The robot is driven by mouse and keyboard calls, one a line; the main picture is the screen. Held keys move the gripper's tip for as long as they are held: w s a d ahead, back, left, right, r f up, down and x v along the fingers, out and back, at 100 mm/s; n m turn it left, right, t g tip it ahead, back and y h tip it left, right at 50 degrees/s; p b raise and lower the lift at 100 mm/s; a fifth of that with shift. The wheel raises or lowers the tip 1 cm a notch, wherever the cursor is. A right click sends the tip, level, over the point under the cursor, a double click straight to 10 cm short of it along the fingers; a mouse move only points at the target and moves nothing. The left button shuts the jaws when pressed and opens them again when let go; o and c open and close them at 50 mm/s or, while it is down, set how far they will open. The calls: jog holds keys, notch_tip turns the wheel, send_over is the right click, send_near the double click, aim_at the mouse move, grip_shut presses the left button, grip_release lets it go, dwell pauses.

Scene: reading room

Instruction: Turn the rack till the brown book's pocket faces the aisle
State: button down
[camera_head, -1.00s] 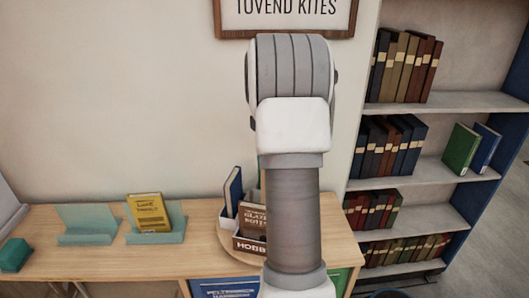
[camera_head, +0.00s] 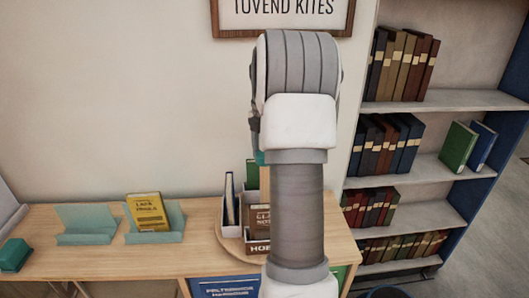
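The rack (camera_head: 231,231) stands on a round wooden base on the table, partly hidden behind my arm. The brown book (camera_head: 260,213) sits in a front pocket above a dark label that reads "HOB", its right part hidden. A blue book (camera_head: 229,190) stands nearly edge-on in the pocket at the left. A green book (camera_head: 252,174) shows at the back. My gripper is mostly hidden behind my arm; a small teal piece at the arm's left edge, above the rack, may be part of it. I cannot tell whether it touches the rack.
The wooden table (camera_head: 100,265) carries a yellow book (camera_head: 148,212) on a teal stand, an empty teal stand (camera_head: 86,225) and a teal block (camera_head: 14,255). A bookcase (camera_head: 450,106) stands at the right. Bare tabletop lies between the yellow book and the rack.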

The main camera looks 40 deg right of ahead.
dwell(0.4)
jog(key=shift+c, duration=0.3)
grip_release()
notch_tip(320, 180, up, 18)
jog(key=shift+f, duration=0.25)
jog(key=shift+a, duration=0.15)
dwell(0.4)
